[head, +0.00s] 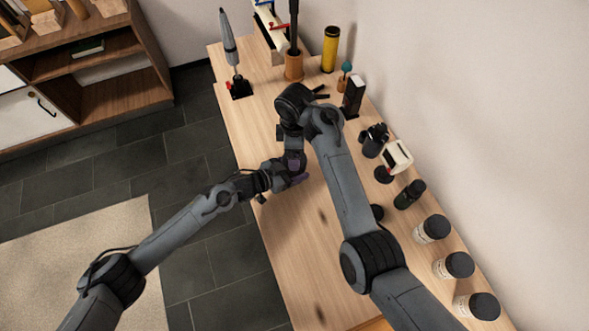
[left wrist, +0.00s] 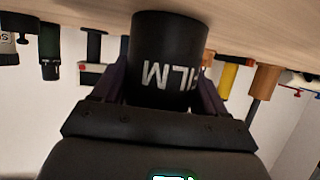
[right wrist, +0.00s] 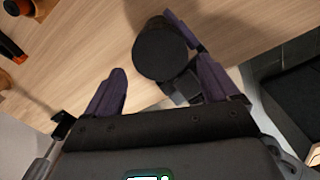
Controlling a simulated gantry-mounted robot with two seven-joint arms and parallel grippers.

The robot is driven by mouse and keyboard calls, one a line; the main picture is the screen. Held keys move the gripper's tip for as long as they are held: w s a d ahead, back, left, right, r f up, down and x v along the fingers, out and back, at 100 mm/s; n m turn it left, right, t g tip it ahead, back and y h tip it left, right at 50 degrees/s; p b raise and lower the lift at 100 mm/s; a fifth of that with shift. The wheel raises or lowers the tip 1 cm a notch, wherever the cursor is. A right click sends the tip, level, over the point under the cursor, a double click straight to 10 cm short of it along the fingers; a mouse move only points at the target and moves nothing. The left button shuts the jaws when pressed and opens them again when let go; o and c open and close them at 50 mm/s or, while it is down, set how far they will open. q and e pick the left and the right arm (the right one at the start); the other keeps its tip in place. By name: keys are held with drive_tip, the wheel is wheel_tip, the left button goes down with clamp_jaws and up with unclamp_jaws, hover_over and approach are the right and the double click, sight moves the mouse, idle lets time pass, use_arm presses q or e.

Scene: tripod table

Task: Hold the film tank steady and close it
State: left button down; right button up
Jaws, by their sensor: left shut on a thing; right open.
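The film tank (left wrist: 168,58) is a black cylinder with white FILM lettering, upside down in the left wrist view. My left gripper (left wrist: 165,85) is shut on it, one purple finger on each side. In the right wrist view the tank's dark round end (right wrist: 160,52) lies just beyond my right gripper (right wrist: 162,88), which is open and empty with its fingers spread. I cannot tell whether a lid is on this end. In the head view the grippers (head: 292,175) meet above the table, and they and the right arm mostly hide the tank.
The wooden table (head: 290,240) is clear at front left. Along the wall stand white jars with black lids (head: 455,265), a dark bottle (head: 409,194), a white device (head: 397,156) and a yellow tube (head: 329,50). A black round piece (head: 377,212) is partly behind my right arm.

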drive_tip(key=shift+f, duration=2.65)
drive_tip(key=c, duration=0.7)
drive_tip(key=o, duration=0.9)
drive_tip(key=shift+r, duration=0.15)
drive_tip(key=shift+r, duration=2.15)
